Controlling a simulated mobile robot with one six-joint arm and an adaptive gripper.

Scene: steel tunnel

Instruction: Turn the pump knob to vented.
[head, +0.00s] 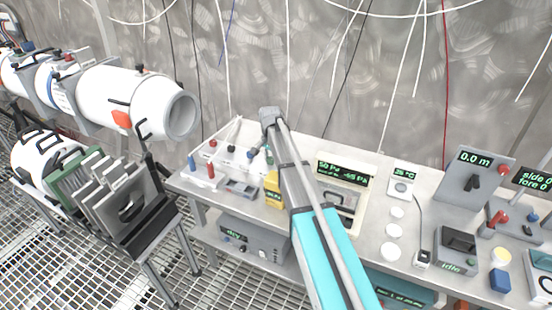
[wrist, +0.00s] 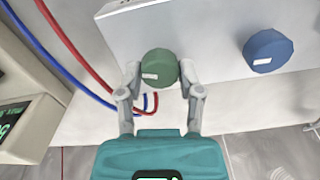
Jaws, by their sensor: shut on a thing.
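A green round knob (wrist: 158,66) with a small white mark sits on the face of a pale panel (wrist: 205,40) in the wrist view. My gripper (wrist: 159,72) is shut on this knob, one finger on its left side and one on its right. The white mark lies at the knob's lower left. A blue knob (wrist: 268,50) with its own white mark sits to the right on the same panel. No lettering shows that names either knob. In the head view my arm hides most of the gripper; the green knob (head: 268,155) shows small beside the arm.
Red and blue cables (wrist: 72,55) curve past the left of the panel. A box with a green display (wrist: 12,122) stands at the left edge. In the head view the bench (head: 330,250) holds a yellow block (head: 272,190), several displays and devices. White cylinders (head: 120,95) stand far left.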

